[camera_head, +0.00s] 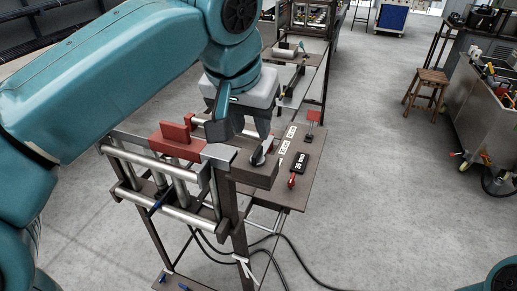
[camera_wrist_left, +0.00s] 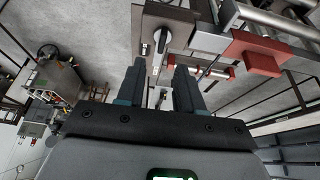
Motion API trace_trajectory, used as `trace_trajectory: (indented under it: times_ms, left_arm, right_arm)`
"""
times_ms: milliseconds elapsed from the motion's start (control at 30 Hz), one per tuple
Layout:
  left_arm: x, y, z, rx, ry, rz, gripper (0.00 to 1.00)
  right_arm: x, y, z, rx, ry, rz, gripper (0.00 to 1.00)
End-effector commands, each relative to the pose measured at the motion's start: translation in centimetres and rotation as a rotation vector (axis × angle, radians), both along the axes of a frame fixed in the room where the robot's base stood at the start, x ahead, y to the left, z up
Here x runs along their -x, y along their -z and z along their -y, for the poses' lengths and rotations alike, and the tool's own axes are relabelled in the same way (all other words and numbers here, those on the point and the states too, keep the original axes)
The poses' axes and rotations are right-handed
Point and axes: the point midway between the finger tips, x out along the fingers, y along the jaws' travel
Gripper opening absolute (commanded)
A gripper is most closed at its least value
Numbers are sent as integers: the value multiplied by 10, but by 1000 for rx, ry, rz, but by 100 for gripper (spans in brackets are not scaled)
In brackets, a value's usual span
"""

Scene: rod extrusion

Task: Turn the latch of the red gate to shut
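The red gate (camera_head: 176,146) sits on the near frame of the machine, above its metal rollers. It also shows in the wrist view (camera_wrist_left: 258,52) at the upper right. A latch with a dark and silver handle (camera_head: 259,153) stands on the brown block to the right of the gate. In the wrist view the latch (camera_wrist_left: 161,40) lies beyond the fingertips, in line with the gap between them. My left gripper (camera_head: 243,124) points down above the machine, close to the latch. Its fingers (camera_wrist_left: 160,72) are apart with nothing between them. My right gripper is out of view.
A brown panel (camera_head: 314,172) with labels, a small display (camera_head: 301,163) and a red lever (camera_head: 292,181) adjoins the block. Metal rollers (camera_head: 180,214) and dark cables (camera_head: 287,250) are nearby. A wooden stool (camera_head: 431,78) stands farther right. The floor between is clear.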

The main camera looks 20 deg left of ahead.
Motion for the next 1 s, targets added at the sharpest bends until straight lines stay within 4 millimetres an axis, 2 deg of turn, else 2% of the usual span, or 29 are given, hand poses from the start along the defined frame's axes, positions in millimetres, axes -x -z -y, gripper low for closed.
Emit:
trace_trajectory:
  times_ms: [33,100,333,533,800,867,900,933,1000]
  left_arm:
    - [-4,14,-1,-1,-3,-4,36]
    - [-10,29,-1,-1,-3,-5,36]
    - [-28,66,0,0,-2,-3,36]
    - [-36,80,0,0,-1,-1,36]
    - [-37,81,0,0,-1,0,36]
    - [-37,81,0,0,-1,0,17]
    - [-37,81,0,0,-1,0,4]
    - [-37,80,1,0,-1,0,0]
    - [-37,81,1,0,-1,1,0]
  right_arm:
    - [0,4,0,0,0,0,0]
    - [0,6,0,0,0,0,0]
    - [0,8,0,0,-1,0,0]
    - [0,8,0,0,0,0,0]
    - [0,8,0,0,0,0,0]
    - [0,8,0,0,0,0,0]
    - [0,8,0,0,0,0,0]
    - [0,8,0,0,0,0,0]
    - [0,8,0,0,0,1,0]
